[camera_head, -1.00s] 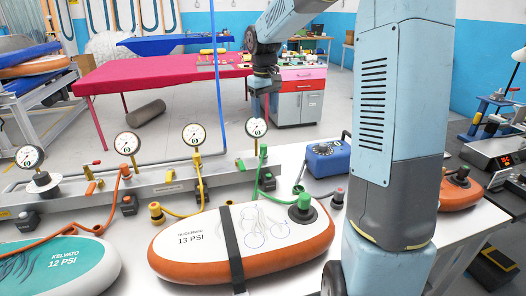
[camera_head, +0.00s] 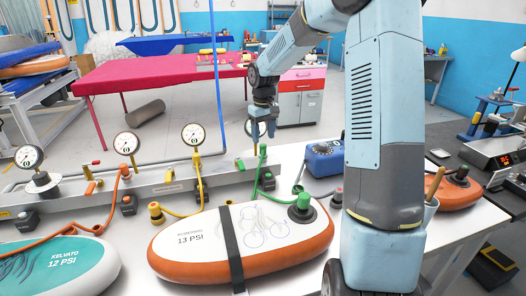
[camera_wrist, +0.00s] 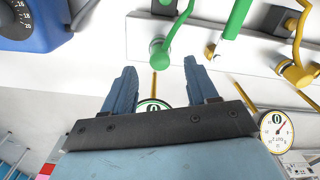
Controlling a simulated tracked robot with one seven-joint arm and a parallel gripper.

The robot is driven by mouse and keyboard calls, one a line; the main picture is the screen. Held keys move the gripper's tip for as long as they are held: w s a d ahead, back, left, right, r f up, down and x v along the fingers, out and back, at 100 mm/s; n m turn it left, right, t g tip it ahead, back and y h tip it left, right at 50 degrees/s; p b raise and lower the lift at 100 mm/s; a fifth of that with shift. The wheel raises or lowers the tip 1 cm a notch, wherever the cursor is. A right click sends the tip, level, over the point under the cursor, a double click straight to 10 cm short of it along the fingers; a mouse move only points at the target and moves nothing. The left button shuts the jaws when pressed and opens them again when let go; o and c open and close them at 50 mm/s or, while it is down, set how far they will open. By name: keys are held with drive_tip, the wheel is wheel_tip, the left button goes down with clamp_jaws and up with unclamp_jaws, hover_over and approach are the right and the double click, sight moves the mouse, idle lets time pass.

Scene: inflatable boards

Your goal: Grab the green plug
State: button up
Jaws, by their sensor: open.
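In the head view a green plug (camera_head: 304,203) with a dark collar stands on the right end of the white-and-orange board. A green hose (camera_head: 268,182) runs by it, up to a green fitting (camera_head: 263,150) at the manifold. My gripper (camera_head: 263,133) points down above that fitting, in front of the rightmost gauge, and is apart from it. In the wrist view the open, empty jaws (camera_wrist: 160,66) have the round green fitting (camera_wrist: 160,50) just beyond and between their tips. The green plug on the board is not clearly seen there.
The manifold (camera_head: 150,187) carries several gauges and yellow and orange hoses. A blue box (camera_head: 327,158) with a dial stands right of the green hose. A teal board (camera_head: 62,268) lies at left, an orange one (camera_head: 459,188) at right. A blue vertical pole (camera_head: 217,80) stands behind.

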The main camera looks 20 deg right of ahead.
sight(264, 145)
drive_tip(key=shift+w+f, duration=0.15)
drive_tip(key=shift+f, duration=2.45)
clamp_jaws()
